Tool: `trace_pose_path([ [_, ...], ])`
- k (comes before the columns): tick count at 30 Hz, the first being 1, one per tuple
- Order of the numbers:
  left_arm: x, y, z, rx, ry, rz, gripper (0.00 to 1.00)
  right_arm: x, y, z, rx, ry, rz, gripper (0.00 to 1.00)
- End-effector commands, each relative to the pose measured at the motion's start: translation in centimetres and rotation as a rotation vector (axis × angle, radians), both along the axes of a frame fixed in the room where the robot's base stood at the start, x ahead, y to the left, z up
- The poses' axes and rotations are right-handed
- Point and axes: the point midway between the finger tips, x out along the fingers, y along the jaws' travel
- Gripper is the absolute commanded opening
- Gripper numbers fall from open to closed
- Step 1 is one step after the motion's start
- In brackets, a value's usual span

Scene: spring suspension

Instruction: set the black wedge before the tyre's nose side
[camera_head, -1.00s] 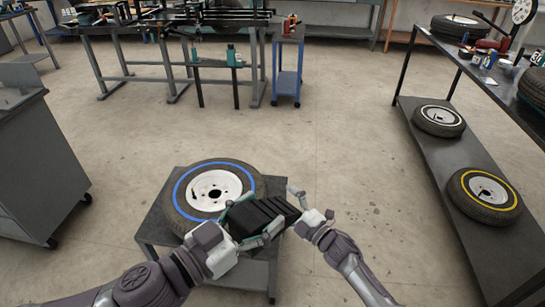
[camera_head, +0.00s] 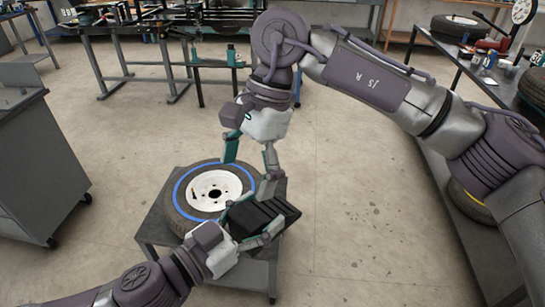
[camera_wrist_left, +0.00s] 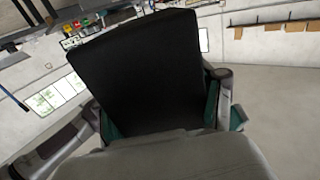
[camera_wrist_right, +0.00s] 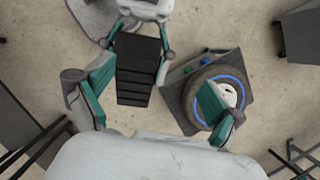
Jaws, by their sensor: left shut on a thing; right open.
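The black wedge (camera_head: 262,214), with a ribbed face, is held in my left gripper (camera_head: 247,228), beside the tyre's right front side and seemingly above the low stand. In the left wrist view the wedge (camera_wrist_left: 140,70) fills the space between the fingers (camera_wrist_left: 162,118). The tyre (camera_head: 182,215), with a blue ring and white hub, lies flat on the stand (camera_head: 155,232). My right gripper (camera_head: 250,168) is open and empty, pointing down above the tyre and wedge. In the right wrist view the wedge (camera_wrist_right: 138,72) and the tyre (camera_wrist_right: 193,108) are apart.
Small blue (camera_wrist_right: 206,58) and green (camera_wrist_right: 190,69) items sit by the tyre on the stand. A grey cabinet (camera_head: 40,165) stands at left. A workbench (camera_head: 150,50) is at the back, shelves with tyres (camera_head: 470,203) at right. The middle floor is clear.

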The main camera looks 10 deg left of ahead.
Motion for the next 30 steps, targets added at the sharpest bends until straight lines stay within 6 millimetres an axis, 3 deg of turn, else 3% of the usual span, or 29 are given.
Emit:
trace_pose_path([
  [4,0.0,0.0,0.1,-0.001,-0.003,-0.001,0.12,0.7,-3.0,1.5,-0.175,-0.178,0.082,0.94],
  [10,0.0,0.0,0.1,-0.001,-0.003,-0.001,0.12,1.1,-4.2,1.4,-0.248,-0.239,0.110,0.94],
  [24,0.0,0.0,0.1,-0.001,-0.003,-0.001,0.12,1.0,-4.1,-6.7,-0.244,-0.234,0.110,0.94],
  [30,0.0,0.0,0.1,-0.001,-0.003,-0.001,0.12,1.0,-4.1,-9.1,-0.243,-0.235,0.108,0.94],
])
